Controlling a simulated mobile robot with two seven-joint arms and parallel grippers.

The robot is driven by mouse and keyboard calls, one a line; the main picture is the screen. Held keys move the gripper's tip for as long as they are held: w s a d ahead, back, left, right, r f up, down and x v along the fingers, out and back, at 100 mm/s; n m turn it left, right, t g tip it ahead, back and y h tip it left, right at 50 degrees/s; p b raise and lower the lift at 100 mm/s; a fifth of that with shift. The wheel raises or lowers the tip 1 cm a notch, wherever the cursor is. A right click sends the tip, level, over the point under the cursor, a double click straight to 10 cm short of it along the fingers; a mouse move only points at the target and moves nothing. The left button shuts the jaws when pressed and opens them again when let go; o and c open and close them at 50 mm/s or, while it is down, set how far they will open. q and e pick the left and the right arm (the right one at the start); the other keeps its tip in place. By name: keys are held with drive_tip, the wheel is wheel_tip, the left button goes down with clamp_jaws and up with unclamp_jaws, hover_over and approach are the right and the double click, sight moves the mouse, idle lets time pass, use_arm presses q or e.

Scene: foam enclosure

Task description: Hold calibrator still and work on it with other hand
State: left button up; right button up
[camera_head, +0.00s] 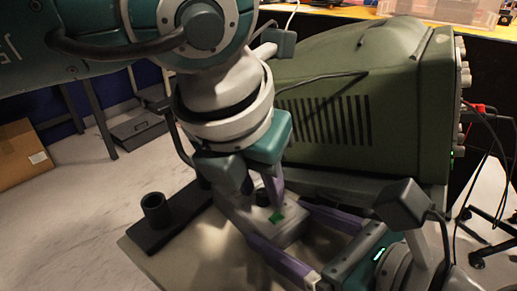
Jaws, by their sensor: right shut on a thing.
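The calibrator, which I take to be the light grey box (290,233) with a small dark knob and a green patch on top, lies on the table in front of the green instrument. My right gripper (280,226) comes in from the lower right, its purple fingers along two sides of the box, shut on it. My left gripper (262,193) points down from above, with a purple fingertip close over the box's top near the knob. Whether it touches is unclear, and its other finger is largely hidden. My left arm covers part of the box's far end.
A large green vented instrument (365,105) stands right behind, with cables at its right side. A black base with an upright tube (156,210) is left of the box. The table's front left (185,255) is clear. A cardboard box (22,155) is on the floor.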

use_arm(q)
drive_tip(key=v, duration=1.2)
use_arm(e)
drive_tip(key=o, duration=1.5)
drive_tip(key=shift+o, duration=0.2)
